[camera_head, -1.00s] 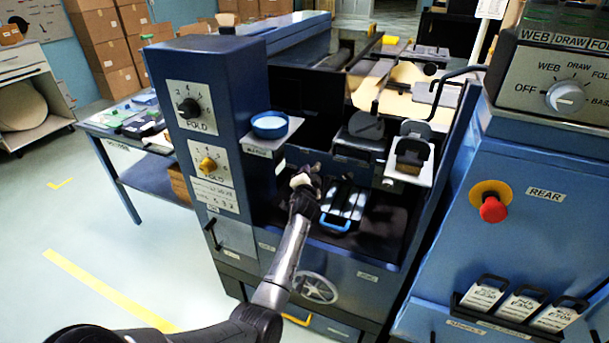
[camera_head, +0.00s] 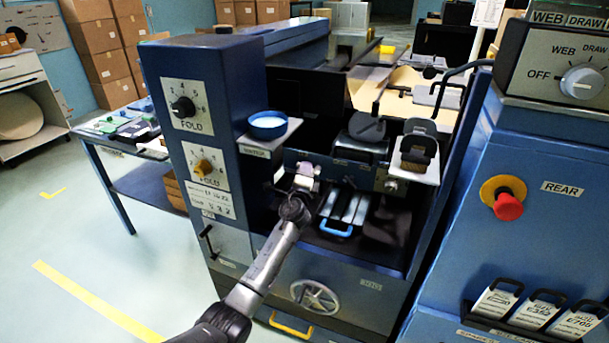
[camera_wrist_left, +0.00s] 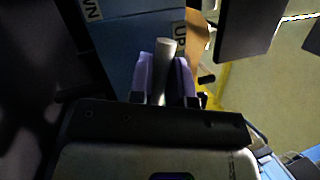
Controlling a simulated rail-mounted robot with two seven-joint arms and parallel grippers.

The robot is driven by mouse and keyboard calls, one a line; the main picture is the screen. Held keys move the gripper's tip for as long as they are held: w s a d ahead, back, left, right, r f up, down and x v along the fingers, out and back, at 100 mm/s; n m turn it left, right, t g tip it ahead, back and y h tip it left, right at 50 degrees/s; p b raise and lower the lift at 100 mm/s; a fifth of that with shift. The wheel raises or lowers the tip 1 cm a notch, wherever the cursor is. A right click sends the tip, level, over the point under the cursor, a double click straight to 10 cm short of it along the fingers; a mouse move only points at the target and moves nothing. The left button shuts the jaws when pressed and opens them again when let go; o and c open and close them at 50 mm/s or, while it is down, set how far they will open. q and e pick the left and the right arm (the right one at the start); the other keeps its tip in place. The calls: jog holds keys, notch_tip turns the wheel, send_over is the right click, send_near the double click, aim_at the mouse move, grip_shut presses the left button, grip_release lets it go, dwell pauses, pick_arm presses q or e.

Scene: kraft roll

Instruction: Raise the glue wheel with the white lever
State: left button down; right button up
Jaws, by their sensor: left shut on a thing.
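My left gripper (camera_head: 304,177) is at the front opening of the blue machine, below and right of the shelf with the blue bowl. In the left wrist view its two pale purple fingers (camera_wrist_left: 165,75) are shut on the white lever (camera_wrist_left: 167,52), a light grey-white rod whose rounded end sticks up between them. A blue plate behind the lever bears an "UP" label (camera_wrist_left: 180,40) and a second label, partly cut off, ending in "WN" (camera_wrist_left: 90,10). In the head view the gripper largely hides the lever. I cannot clearly make out the glue wheel. My right gripper is not in view.
A blue bowl (camera_head: 268,124) stands on a small shelf left of the opening. A blue-handled tray (camera_head: 336,229) lies low inside it. A handwheel (camera_head: 315,297) is on the front below. A control cabinet with a red button (camera_head: 508,206) stands at the right.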

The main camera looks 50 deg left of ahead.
pick_arm(q)
jog(key=m, duration=0.2)
jog(key=m+t+h, duration=0.1)
jog(key=m, duration=0.1)
jog(key=shift+w+d+r+m+t, duration=0.1)
jog(key=shift+d+r+m+t, duration=0.05)
jog(key=shift+r+m+t, duration=0.2)
jog(key=shift+r+m, duration=0.1)
jog(key=shift+m, duration=0.15)
jog(key=c, duration=1.1)
grip_release()
